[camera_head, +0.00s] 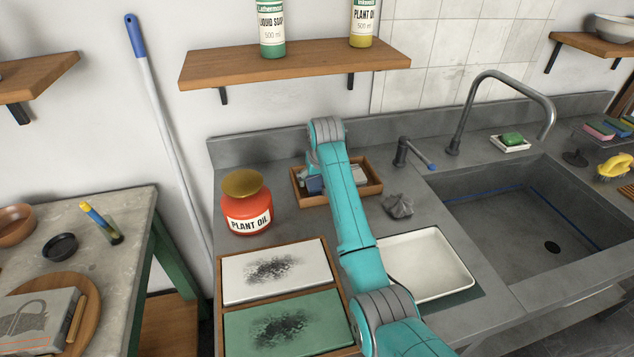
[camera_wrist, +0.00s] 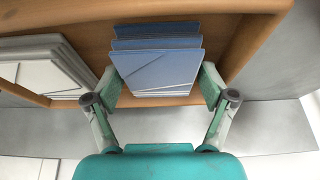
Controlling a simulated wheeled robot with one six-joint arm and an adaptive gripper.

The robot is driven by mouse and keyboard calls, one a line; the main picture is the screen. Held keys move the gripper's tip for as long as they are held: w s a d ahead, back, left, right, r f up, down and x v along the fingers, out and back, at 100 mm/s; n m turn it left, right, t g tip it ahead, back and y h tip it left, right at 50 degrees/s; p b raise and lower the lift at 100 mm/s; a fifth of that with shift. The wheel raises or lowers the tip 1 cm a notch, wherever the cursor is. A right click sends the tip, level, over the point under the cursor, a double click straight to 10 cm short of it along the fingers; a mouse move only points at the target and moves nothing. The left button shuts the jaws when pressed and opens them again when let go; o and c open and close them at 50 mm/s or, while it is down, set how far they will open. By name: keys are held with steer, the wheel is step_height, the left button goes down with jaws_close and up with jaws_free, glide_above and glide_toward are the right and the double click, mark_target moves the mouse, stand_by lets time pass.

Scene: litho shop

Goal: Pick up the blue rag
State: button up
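The blue rag (camera_wrist: 158,69), a folded stack, stands in a wooden tray (camera_wrist: 255,28) in the wrist view. My gripper (camera_wrist: 161,88) is open, with one finger at each side of the rag. The fingertips are very close to its side edges; whether they touch it is hard to tell. In the head view the blue rag (camera_head: 314,185) shows small in the wooden tray (camera_head: 312,201) at the back of the counter, partly hidden by my arm. My gripper is hard to make out there behind my arm.
Pale folded cloths (camera_wrist: 45,70) lie left of the rag in the wrist view. A red plant oil container (camera_head: 247,211) stands left of the tray. A grey crumpled rag (camera_head: 398,206) lies to its right, near a white tray (camera_head: 440,275) and a tap (camera_head: 402,153). A shelf (camera_head: 295,65) hangs above.

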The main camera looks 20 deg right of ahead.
steer(key=c, duration=0.5)
